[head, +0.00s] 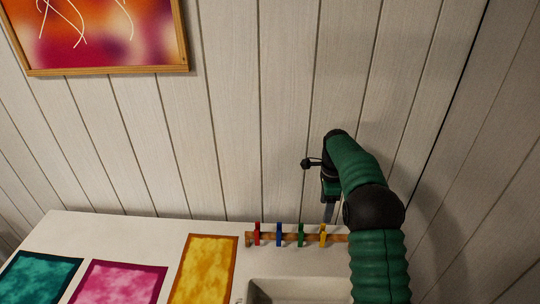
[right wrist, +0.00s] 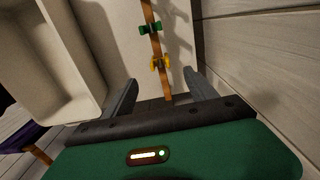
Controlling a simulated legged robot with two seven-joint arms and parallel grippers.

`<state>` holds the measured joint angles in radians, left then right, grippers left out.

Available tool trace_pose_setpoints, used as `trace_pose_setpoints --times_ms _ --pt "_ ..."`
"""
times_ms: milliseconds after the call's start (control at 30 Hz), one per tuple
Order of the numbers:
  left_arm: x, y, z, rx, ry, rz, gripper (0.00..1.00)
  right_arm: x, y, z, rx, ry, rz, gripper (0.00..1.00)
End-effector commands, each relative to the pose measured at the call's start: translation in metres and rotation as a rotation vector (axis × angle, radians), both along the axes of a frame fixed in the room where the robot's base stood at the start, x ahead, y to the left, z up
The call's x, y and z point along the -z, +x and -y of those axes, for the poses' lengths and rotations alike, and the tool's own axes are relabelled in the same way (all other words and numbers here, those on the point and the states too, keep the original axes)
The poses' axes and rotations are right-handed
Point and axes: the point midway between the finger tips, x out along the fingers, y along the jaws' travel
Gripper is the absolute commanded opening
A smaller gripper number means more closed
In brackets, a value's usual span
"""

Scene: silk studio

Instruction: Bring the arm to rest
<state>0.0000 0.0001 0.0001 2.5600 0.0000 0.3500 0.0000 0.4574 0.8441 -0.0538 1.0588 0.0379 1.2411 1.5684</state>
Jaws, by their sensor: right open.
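My right arm reaches up from the lower right of the head view, and its gripper (head: 328,212) hangs fingers-down above the table's back edge, near the right end of a wooden rail (head: 268,238). In the right wrist view this gripper (right wrist: 162,92) is open and nothing is between its fingers. The wooden rail (right wrist: 154,45) runs away from just beyond the fingers, with a yellow clip (right wrist: 160,63) nearer and a green clip (right wrist: 150,28) farther. My left gripper is in neither view.
The rail also carries a red clip (head: 257,234) and a blue clip (head: 279,234). A pale tray (head: 262,283) stands in front of it. Teal, magenta and yellow framed cloths (head: 204,268) lie to the left on the white table (head: 110,226). A plank wall (head: 250,130) stands close behind.

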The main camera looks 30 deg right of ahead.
Motion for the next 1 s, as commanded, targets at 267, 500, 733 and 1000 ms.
trace_pose_setpoints --times_ms 267,500,733,1000 --pt "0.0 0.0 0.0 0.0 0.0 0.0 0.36 -0.005 -0.016 -0.081 -0.505 -0.027 0.05 0.66" --pt "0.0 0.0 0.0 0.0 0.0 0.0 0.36 0.01 -0.108 -0.207 -1.432 -0.127 0.121 0.66" --pt "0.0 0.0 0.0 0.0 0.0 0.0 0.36 0.031 -0.193 -0.258 -1.999 -0.22 0.144 0.66" --pt "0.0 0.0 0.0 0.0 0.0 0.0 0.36 0.034 -0.204 -0.262 -2.069 -0.233 0.144 0.66"
